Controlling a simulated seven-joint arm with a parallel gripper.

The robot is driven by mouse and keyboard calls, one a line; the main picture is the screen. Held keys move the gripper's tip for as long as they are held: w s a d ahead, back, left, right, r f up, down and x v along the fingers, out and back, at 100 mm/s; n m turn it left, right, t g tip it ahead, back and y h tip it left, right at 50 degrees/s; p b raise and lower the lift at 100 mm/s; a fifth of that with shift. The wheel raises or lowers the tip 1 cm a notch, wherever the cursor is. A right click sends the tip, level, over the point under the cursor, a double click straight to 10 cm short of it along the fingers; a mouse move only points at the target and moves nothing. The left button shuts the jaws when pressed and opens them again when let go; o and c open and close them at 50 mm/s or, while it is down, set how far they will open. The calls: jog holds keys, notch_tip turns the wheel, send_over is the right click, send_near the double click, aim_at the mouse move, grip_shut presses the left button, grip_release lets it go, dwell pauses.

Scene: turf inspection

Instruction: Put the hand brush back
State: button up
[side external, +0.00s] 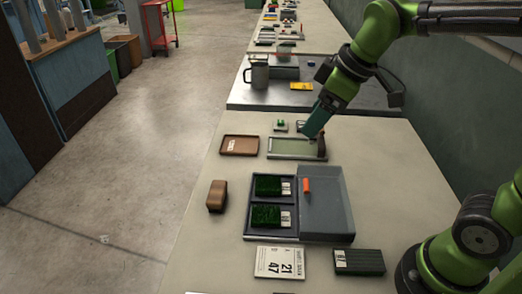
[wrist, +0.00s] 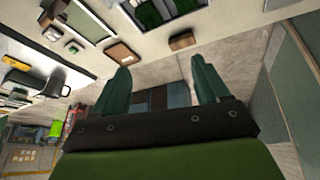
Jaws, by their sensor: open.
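A brown wooden block (side external: 217,195) that looks like the hand brush lies on the bench left of the turf box; its bristles cannot be made out. It also shows in the wrist view (wrist: 182,40), beyond my fingertips. My gripper (side external: 313,128) is above the right part of a shallow grey-green tray (side external: 283,155), well away from the block. In the wrist view my gripper (wrist: 160,78) has its fingers wide apart with nothing between them. A small dark-brown piece (side external: 321,146) stands at the tray's right end, just below my gripper.
A brown tray (side external: 239,146) lies left of the grey-green one. Bench around the block is clear.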

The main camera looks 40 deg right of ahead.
jog(key=s+d+f+m+t, duration=0.2)
jog(key=s+d+m, duration=0.1)
jog(key=s+m, duration=0.5)
jog(key=shift+s+f+m, duration=0.3)
jog(key=shift+f+m, duration=0.1)
jog(key=shift+m, duration=0.5)
